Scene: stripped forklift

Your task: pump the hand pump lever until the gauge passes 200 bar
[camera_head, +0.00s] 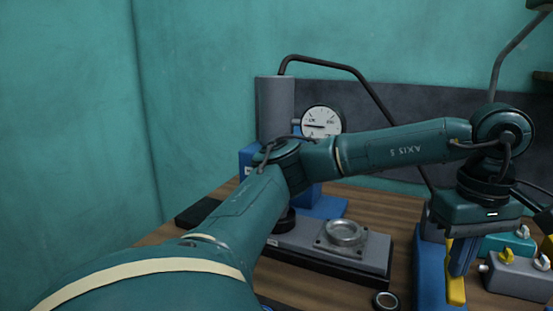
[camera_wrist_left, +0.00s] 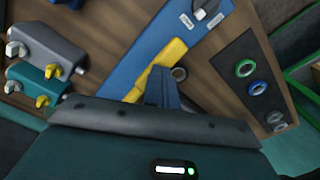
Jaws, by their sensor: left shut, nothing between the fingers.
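The round white gauge (camera_head: 322,120) stands behind my left arm on the press. Its needle appears to point left; the numbers are too small to read surely. A long blue body (camera_head: 428,268), which looks like the hand pump, lies below my left gripper (camera_head: 462,270). A yellow bar (camera_head: 456,291) beside it may be the lever. In the left wrist view, the yellow bar (camera_wrist_left: 176,50) lies along the blue body (camera_wrist_left: 145,60). My left gripper (camera_wrist_left: 162,95) is shut and empty, its fingertips close to the yellow bar; I cannot tell whether they touch. My right gripper is out of view.
A grey cylinder (camera_head: 275,108) with a black hose (camera_head: 350,70) stands by the gauge. A grey block (camera_head: 335,245) with a round metal seat is on the wooden bench. Teal and grey valve blocks (camera_head: 522,275) with yellow knobs stand at the right. My left arm crosses the bench.

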